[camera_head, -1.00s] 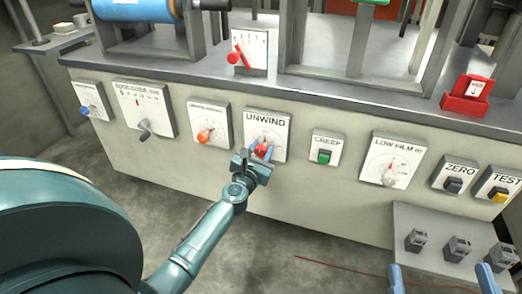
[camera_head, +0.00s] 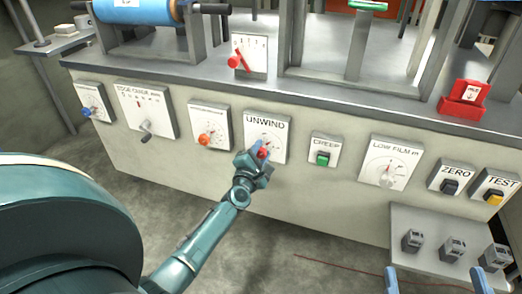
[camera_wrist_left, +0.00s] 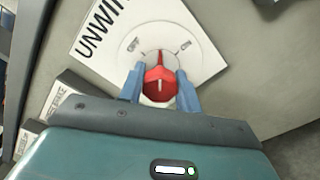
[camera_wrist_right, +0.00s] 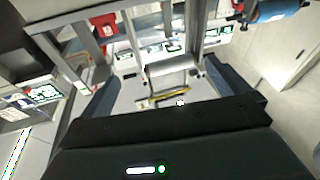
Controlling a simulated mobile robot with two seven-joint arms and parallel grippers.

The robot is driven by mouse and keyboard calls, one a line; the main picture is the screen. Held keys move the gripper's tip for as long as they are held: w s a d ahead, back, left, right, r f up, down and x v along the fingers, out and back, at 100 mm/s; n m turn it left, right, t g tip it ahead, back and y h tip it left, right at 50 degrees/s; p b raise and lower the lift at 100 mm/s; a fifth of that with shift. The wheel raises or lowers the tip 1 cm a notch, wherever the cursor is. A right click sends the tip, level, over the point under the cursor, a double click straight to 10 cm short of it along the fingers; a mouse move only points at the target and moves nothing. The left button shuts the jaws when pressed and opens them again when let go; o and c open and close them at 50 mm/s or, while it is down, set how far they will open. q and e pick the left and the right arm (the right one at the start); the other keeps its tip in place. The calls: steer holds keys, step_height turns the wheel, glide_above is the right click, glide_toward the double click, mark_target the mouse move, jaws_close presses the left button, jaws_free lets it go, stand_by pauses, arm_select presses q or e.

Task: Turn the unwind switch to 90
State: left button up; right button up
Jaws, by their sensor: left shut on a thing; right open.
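The unwind switch is a red knob (camera_wrist_left: 160,82) on a white plate (camera_head: 280,130) labelled UNWIND, on the front of the machine. In the head view the gripper partly covers the knob. My right gripper (camera_head: 433,285) is open and empty at the lower right, apart from the panel.
Beside the unwind plate are an orange knob (camera_head: 204,139) on the left and a green creep button (camera_head: 322,158) on the right. A low film dial (camera_head: 390,172) and zero and test switches are further right. Grey boxes (camera_head: 453,249) stand on a lower shelf.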

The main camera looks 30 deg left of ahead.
arm_select(q)
steer(key=m+p, duration=0.1)
steer(key=m, duration=0.1)
steer(key=shift+m, duration=0.4)
steer(key=m+p, duration=0.1)
steer(key=m, duration=0.1)
steer(key=shift+m, duration=0.3)
steer(key=shift+m+p, duration=0.35)
steer(key=shift+m, duration=1.25)
arm_select(e)
steer(key=shift+s+d+n+h, duration=0.2)
steer(key=shift+d+n+h, duration=0.1)
steer(key=shift+n, duration=0.1)
arm_select(q)
steer(key=shift+p, duration=0.3)
steer(key=o, duration=1)
steer(key=shift+c, duration=0.2)
arm_select(e)
steer(key=shift+r, duration=0.1)
arm_select(q)
steer(key=shift+s, duration=0.1)
